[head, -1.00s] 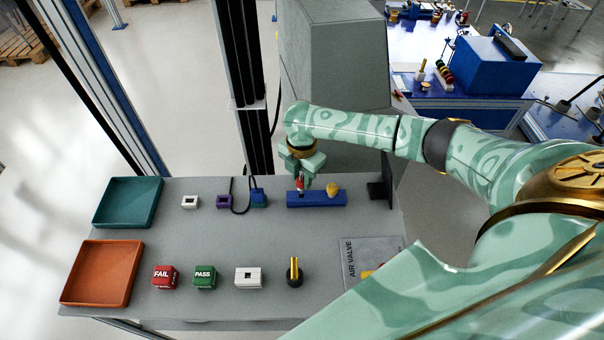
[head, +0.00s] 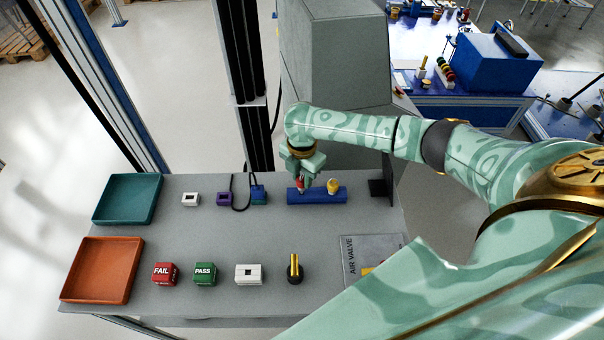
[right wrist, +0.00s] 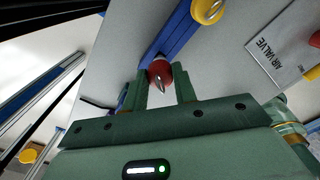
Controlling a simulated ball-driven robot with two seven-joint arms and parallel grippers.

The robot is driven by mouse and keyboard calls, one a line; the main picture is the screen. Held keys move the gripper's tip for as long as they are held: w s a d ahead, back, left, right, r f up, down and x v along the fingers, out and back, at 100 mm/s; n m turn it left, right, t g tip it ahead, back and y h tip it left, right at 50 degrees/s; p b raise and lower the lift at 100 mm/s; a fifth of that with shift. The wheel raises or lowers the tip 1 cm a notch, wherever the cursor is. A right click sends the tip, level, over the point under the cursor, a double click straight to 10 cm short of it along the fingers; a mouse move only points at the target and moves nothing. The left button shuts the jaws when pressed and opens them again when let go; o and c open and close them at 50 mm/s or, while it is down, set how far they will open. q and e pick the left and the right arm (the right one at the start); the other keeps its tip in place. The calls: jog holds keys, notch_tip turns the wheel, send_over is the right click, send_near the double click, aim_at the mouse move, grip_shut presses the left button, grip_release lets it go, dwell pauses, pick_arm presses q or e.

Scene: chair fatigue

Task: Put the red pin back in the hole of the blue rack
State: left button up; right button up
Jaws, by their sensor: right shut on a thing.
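The blue rack (head: 320,196) lies on the back part of the grey table, and a yellow knob-like pin (head: 333,186) stands at its right part. My right gripper (head: 301,182) points down over the rack's left part and is shut on the red pin (head: 299,187). In the right wrist view the red pin (right wrist: 160,70) sits between the two fingers, with a metal tip showing, in line with the end of the blue rack (right wrist: 178,35). The fingers hide the pin's lower end and the hole, so I cannot tell whether it is seated. My left gripper is out of view.
A teal tray (head: 153,201) and an orange tray (head: 133,281) stand at the left. Red FAIL (head: 165,273) and green PASS (head: 205,273) blocks, a white block (head: 249,273) and a black-gold knob (head: 294,268) stand in front. A black bracket (head: 380,187) is right of the rack.

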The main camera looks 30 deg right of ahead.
aim_at(302, 178)
jog(key=shift+f+b, duration=0.4)
jog(key=shift+f, duration=0.7)
jog(key=o, duration=1)
notch_tip(302, 178, up, 16)
jog(key=p, duration=0.5)
jog(key=shift+r+p, duration=0.2)
jog(key=shift+p, duration=0.2)
